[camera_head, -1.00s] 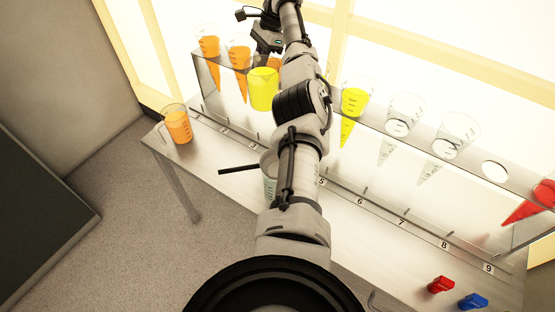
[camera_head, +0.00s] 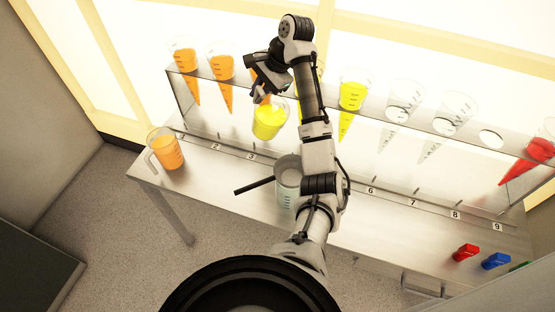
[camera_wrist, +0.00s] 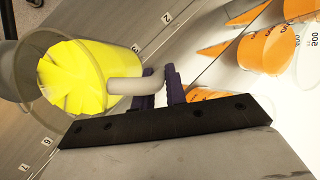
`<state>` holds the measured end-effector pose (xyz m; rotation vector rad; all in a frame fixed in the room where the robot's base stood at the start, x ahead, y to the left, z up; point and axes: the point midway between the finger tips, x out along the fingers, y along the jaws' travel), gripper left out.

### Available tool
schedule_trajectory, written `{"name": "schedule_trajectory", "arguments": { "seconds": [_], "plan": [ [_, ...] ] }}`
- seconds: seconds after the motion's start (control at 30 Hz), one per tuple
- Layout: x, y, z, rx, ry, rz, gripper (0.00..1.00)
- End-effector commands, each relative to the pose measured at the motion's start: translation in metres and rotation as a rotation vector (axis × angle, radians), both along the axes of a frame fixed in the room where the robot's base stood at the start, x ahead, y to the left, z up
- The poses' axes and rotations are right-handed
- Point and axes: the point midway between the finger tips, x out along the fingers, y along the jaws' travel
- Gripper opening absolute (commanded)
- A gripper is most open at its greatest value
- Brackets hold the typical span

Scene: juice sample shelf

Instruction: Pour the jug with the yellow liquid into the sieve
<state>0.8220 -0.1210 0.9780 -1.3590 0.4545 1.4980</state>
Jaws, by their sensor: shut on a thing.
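The jug with yellow liquid (camera_head: 269,121) is held in the air in front of the shelf, above the table. In the wrist view the yellow jug (camera_wrist: 80,78) is large at left, its pale handle between the purple fingers. My gripper (camera_wrist: 165,88) is shut on that handle; in the head view my gripper (camera_head: 262,95) is just above the jug. The sieve (camera_head: 289,168), grey with a long dark handle pointing left, sits on top of a clear jug on the table, to the right of and below the yellow jug. My arm partly hides this clear jug.
A transparent shelf (camera_head: 400,121) holds orange, yellow, clear and red cones, with one empty hole at right. A jug of orange liquid (camera_head: 166,150) stands at the table's left end. Red (camera_head: 465,252) and blue (camera_head: 496,261) objects lie at right. Numbers mark the table (camera_head: 225,185).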

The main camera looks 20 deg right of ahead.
Motion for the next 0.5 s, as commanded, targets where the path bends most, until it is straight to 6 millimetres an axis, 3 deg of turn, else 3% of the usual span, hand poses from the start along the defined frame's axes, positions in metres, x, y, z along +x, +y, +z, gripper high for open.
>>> {"name": "schedule_trajectory", "arguments": {
  "seconds": [0.5],
  "plan": [
    [-0.012,-0.004,-0.003,0.013,-0.058,0.004,0.0]
  ]
}}
